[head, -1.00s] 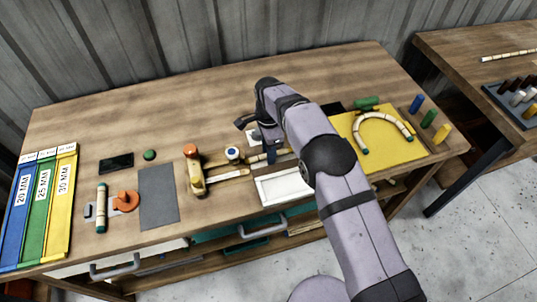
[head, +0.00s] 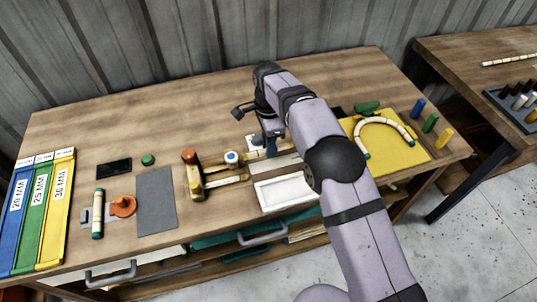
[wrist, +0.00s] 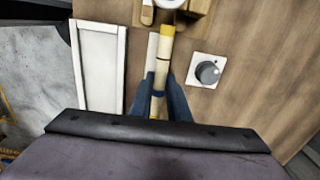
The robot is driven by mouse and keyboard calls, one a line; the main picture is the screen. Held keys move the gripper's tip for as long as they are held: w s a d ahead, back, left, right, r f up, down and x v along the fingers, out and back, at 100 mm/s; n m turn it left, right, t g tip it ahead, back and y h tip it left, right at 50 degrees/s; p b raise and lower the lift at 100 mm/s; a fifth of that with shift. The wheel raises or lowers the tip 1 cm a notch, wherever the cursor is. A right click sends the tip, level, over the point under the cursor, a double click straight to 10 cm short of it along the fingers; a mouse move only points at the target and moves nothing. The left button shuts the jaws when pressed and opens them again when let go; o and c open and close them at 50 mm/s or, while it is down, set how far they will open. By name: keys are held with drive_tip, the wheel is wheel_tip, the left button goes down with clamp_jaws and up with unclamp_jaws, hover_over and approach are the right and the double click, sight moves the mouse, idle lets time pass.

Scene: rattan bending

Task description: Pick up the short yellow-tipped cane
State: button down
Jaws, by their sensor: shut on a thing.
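The short yellow-tipped cane (wrist: 164,52) is a pale, jointed stick with a yellow end at the top of the wrist view and a blue band near my fingers. My gripper (wrist: 160,80) is shut on it, one dark blue finger on each side. The yellow end lies close to the wooden jig (wrist: 186,22). In the head view my gripper (head: 270,147) is over the bench, right of the jig. My arm and fingers hide much of the cane there. I cannot tell its height above the bench.
A white tray (head: 262,199) lies just in front of my gripper. A grey-knobbed dial box (wrist: 208,71) stands on the other side. A curved cane (head: 383,123) rests on a yellow board (head: 412,152) at right. The bench's back left is clear.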

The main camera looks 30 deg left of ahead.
wheel_tip(320, 180, up, 13)
drive_tip(key=p, duration=0.2)
